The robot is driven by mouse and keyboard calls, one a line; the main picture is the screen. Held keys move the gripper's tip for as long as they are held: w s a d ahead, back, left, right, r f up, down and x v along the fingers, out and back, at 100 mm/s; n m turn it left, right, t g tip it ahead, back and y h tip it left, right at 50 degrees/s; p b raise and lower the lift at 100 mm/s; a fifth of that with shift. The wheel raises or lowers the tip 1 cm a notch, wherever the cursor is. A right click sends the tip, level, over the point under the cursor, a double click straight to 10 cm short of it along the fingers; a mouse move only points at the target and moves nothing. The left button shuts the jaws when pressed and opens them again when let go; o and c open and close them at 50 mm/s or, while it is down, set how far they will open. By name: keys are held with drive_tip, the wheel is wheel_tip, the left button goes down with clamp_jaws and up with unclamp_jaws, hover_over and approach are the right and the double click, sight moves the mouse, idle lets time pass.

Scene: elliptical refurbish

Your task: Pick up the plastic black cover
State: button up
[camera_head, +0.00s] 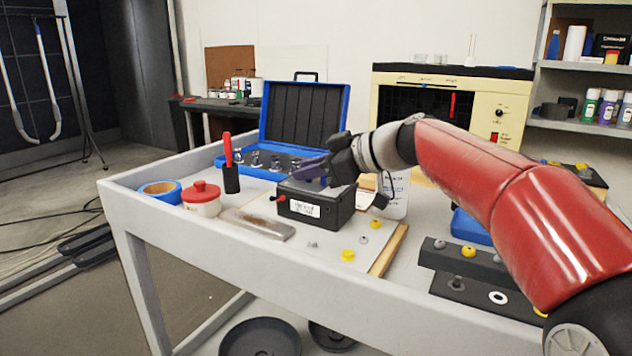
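A black box (335,207) with a white label and a small red part on its left side sits in the middle of the light cart top. It is the black plastic thing nearest my gripper; I cannot tell whether its top is a separate cover. My gripper (308,169) reaches in from the right and points left, just above or at the top of this box. Its dark fingers overlap the box's upper edge in the picture. I cannot tell whether they touch the box, nor whether they are open or shut.
A grey metal bar (257,224), a red-lidded pot (202,198), blue tape (160,191) and a red-handled brush (229,165) stand left of the box. An open blue case (305,118) is behind it. Small yellow knobs (348,255) lie in front. Dark blocks (466,263) are at right.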

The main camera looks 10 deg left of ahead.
clamp_jaws()
drive_tip(key=shift+r, duration=0.15)
